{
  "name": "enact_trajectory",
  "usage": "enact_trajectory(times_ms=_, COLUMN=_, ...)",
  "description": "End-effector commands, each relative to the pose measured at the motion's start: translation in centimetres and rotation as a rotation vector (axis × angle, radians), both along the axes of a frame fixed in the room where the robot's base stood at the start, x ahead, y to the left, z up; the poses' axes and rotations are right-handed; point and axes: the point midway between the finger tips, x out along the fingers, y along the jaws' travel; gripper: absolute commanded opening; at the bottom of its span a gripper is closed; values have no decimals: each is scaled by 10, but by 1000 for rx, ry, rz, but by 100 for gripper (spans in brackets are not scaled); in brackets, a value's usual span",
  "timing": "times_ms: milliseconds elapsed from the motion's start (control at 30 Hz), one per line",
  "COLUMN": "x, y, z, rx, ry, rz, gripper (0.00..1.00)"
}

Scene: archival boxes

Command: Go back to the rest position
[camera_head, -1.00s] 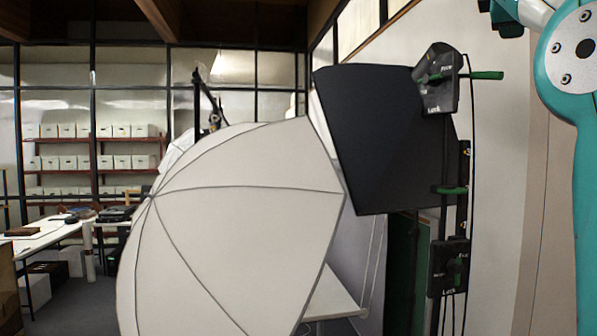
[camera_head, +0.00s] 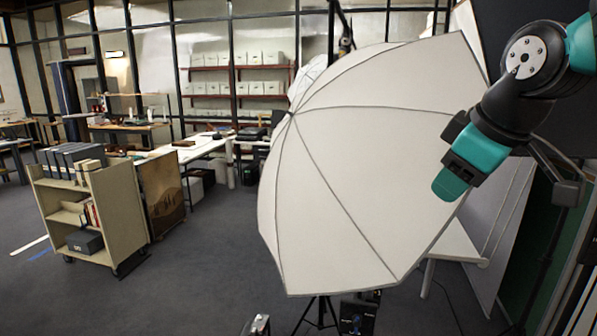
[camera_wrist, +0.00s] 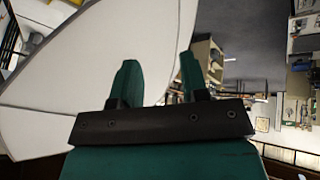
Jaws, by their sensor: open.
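My gripper (camera_head: 449,186) shows at the right in the head view, at the end of my teal and black arm. It is in front of the right part of a large white photo umbrella (camera_head: 350,170); I cannot tell whether they touch. In the wrist view two teal fingers of my gripper (camera_wrist: 160,82) stand apart with nothing between them. The umbrella (camera_wrist: 110,60) fills the left and middle of that view behind the fingers.
A cream book cart (camera_head: 85,215) with grey boxes stands at the left. White tables (camera_head: 205,148) and shelves of archival boxes (camera_head: 235,88) are behind. A white table corner (camera_head: 455,243) is right of the umbrella. Grey floor (camera_head: 200,270) is open at the front left.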

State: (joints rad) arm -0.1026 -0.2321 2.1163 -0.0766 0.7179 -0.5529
Motion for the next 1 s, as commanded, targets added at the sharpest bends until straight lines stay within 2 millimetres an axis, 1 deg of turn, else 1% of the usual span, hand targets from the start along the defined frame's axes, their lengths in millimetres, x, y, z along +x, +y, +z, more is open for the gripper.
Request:
enact_trajectory(times_ms=33, x=-22, y=19, z=-22, rx=46, ry=71, rz=15, gripper=41)
enact_trajectory(times_ms=67, x=-35, y=29, z=-34, rx=75, ry=114, rz=20, gripper=41)
enact_trajectory(times_ms=100, x=-52, y=40, z=-48, rx=108, ry=168, rz=23, gripper=41)
enact_trajectory(times_ms=167, x=-77, y=55, z=-66, rx=150, ry=246, rz=24, gripper=41)
enact_trajectory(times_ms=200, x=-94, y=63, z=-77, rx=173, ry=296, rz=24, gripper=41)
enact_trajectory(times_ms=267, x=-118, y=74, z=-91, rx=204, ry=370, rz=21, gripper=41)
enact_trajectory(times_ms=300, x=-134, y=80, z=-99, rx=221, ry=416, rz=17, gripper=41)
enact_trajectory(times_ms=367, x=-158, y=87, z=-110, rx=243, ry=485, rz=11, gripper=41)
enact_trajectory(times_ms=400, x=-174, y=91, z=-117, rx=255, ry=531, rz=7, gripper=41)
enact_trajectory(times_ms=433, x=-186, y=94, z=-121, rx=264, ry=566, rz=3, gripper=41)
enact_trajectory(times_ms=500, x=-181, y=94, z=-148, rx=266, ry=556, rz=-4, gripper=41)
enact_trajectory(times_ms=667, x=-180, y=93, z=-186, rx=265, ry=552, rz=-4, gripper=41)
enact_trajectory(times_ms=767, x=-180, y=94, z=-215, rx=266, ry=550, rz=-3, gripper=41)
enact_trajectory(times_ms=900, x=-179, y=93, z=-264, rx=267, ry=548, rz=-3, gripper=41)
enact_trajectory(times_ms=1000, x=-179, y=94, z=-291, rx=267, ry=547, rz=-3, gripper=41)
